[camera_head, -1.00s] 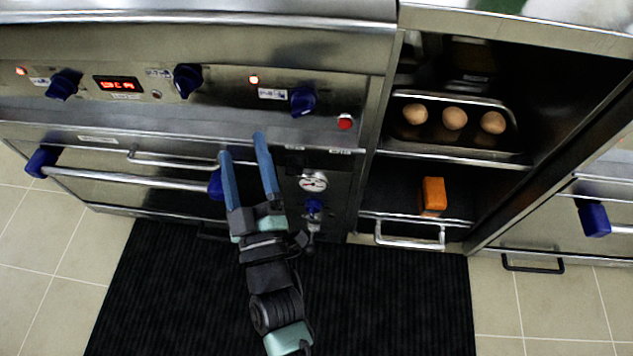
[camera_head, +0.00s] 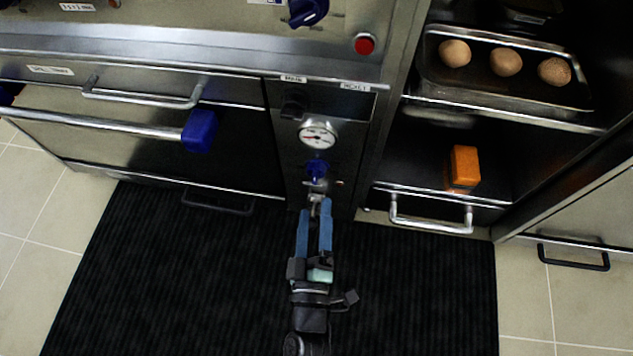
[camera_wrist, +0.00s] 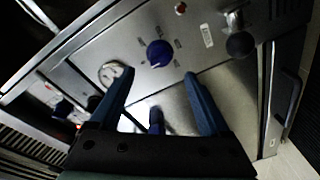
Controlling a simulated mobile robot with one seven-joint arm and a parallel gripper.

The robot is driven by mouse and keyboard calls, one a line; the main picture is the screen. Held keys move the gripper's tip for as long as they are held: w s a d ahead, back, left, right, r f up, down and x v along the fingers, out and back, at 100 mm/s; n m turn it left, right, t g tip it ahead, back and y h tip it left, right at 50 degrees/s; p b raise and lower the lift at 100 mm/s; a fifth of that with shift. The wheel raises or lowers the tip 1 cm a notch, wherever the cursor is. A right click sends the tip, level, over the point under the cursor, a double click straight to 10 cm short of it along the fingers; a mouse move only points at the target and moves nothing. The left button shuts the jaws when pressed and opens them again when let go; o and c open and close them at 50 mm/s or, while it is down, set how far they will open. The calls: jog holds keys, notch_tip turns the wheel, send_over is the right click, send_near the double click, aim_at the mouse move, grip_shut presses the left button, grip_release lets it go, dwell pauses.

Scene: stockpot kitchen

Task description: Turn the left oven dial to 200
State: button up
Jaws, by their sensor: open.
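The left oven dial is at most a dark blue sliver at the top left corner of the head view; I cannot tell its setting. The right oven dial (camera_head: 308,12) is dark blue and cut by the top edge. My gripper (camera_head: 315,207) is open and empty, low in front of the narrow panel and below its blue knob (camera_head: 316,169). In the wrist view, my gripper (camera_wrist: 159,74) has its fingers spread, with a blue knob (camera_wrist: 160,53) just beyond the tips, apparently the panel's knob. No contact is clear.
A gauge (camera_head: 318,134) sits above the panel knob. The oven handle (camera_head: 100,122) with blue ends projects at left. A black mat (camera_head: 150,270) covers the floor.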

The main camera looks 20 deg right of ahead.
aim_at(316, 182)
jog(key=b+x, duration=0.3)
jog(key=x, duration=0.5)
jog(key=shift+c, duration=0.2)
grip_shut()
